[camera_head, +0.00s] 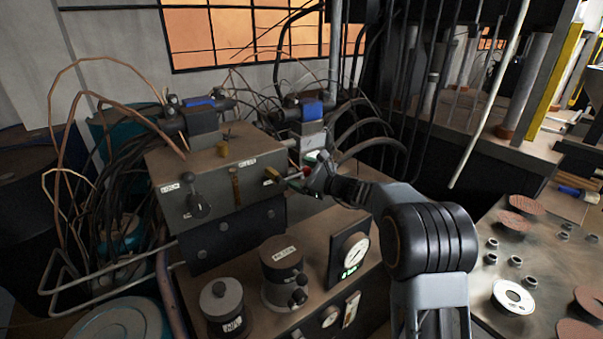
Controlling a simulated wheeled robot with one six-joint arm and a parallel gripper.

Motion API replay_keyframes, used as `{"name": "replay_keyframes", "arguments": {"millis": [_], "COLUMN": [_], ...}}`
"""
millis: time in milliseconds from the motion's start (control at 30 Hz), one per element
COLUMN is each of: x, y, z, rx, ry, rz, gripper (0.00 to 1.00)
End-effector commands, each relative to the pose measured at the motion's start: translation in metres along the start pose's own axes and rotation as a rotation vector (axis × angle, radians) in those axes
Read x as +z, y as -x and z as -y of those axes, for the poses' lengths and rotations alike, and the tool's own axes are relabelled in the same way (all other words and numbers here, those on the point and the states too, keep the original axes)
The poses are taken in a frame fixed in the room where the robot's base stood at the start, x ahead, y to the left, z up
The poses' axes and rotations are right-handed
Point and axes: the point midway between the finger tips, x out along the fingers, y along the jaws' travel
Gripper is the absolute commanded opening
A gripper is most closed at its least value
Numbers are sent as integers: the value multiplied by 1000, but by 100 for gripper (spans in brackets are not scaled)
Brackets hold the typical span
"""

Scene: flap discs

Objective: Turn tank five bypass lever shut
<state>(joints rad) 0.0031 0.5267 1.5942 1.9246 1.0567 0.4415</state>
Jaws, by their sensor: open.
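A grey valve box (210,172) stands at the left of the bench, with small label plates that I cannot read surely. A brass lever (272,175) sticks out at the right end of its front face. I cannot tell from the labels which is the tank five bypass lever. My gripper (293,181) is open beside the brass lever, pointing left towards it. The fingers are small here, and I cannot tell whether they touch the lever or reach around it.
Two round canisters (284,273) and a dial gauge (350,255) stand in front of the box, below my arm. Copper pipes and black hoses (372,148) crowd behind it. Flap discs (525,206) and small metal rings lie on the right bench.

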Motion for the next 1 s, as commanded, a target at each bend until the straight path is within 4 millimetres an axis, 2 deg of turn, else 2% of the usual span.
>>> {"name": "replay_keyframes", "arguments": {"millis": [367,1000], "x": [0,2], "y": [-4,-4], "z": [0,0], "rx": [1,0], "ry": [0,0], "rz": [0,3], "gripper": [83,22]}}
